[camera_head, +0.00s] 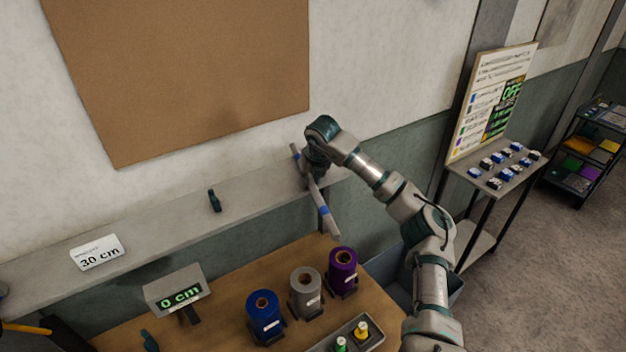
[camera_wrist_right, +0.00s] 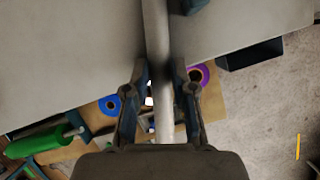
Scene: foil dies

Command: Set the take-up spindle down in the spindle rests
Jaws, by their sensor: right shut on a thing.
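The take-up spindle (camera_head: 325,208), a grey rod with blue bands, slants over the front edge of the grey shelf (camera_head: 150,232). My right gripper (camera_head: 314,170) is shut on it; the spindle runs between the fingers in the right wrist view (camera_wrist_right: 163,100). A small dark teal upright (camera_head: 214,201) stands on the shelf to the left of the spindle, apart from it. It looks like a spindle rest. A similar dark piece (camera_head: 150,341) shows at the bench's lower left. A second rest on the shelf cannot be made out. My left gripper is not in view.
Blue (camera_head: 265,316), grey (camera_head: 306,292) and purple (camera_head: 342,271) rolls stand on the wooden bench (camera_head: 225,300) below. A "0 cm" display (camera_head: 178,290) is left of them, a tray (camera_head: 338,345) in front. The shelf bears a "30 cm" card (camera_head: 97,252).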

